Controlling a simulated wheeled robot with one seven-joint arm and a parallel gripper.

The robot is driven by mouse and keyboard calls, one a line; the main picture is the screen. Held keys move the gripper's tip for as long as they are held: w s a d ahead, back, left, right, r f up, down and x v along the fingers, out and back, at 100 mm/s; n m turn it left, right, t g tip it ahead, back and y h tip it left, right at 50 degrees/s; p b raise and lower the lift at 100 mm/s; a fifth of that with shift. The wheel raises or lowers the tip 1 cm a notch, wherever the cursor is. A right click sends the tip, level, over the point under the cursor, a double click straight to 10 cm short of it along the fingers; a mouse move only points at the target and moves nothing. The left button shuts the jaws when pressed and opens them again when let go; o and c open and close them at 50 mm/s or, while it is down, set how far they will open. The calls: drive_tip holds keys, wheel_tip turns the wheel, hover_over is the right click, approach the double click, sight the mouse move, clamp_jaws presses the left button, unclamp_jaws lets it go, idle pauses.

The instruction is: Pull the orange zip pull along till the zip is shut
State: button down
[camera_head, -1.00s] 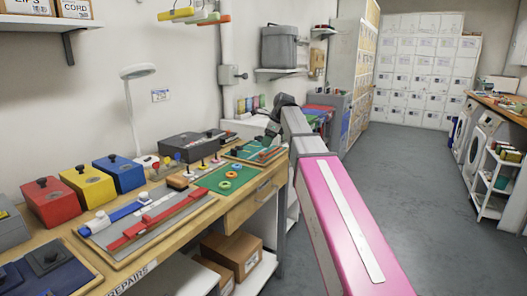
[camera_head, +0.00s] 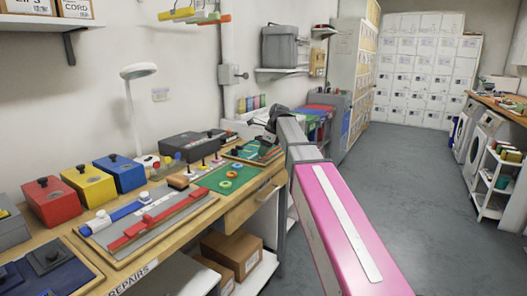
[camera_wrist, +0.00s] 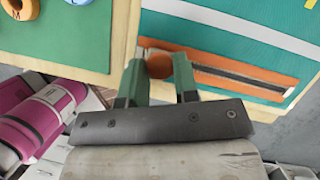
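The orange zip pull (camera_wrist: 158,66) sits at the left end of an orange strip with a dark zip line (camera_wrist: 225,75) on a teal board (camera_wrist: 210,38) in the wrist view. My gripper (camera_wrist: 160,64) has its two green fingers on either side of the pull. The pull fills the gap between the fingertips, so they look shut on it. In the head view my gripper and wrist (camera_head: 268,138) are low over the teal board (camera_head: 250,153) at the bench's far end. The zip itself is mostly hidden there.
A green mat with rings (camera_head: 228,180) lies nearer on the bench, beside a grey board with red and blue bars (camera_head: 150,222). A dark grey box (camera_head: 190,147) stands by the wall. The grey floor (camera_head: 420,190) to the right is open.

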approach(276, 149)
drive_tip(key=x, duration=0.5)
drive_tip(key=shift+w, duration=0.3)
drive_tip(key=c, duration=0.9)
unclamp_jaws()
drive_tip(key=shift+o, duration=0.2)
drive_tip(key=v, duration=1)
drive_tip(key=shift+r, duration=0.4)
drive_tip(key=shift+s, duration=0.2)
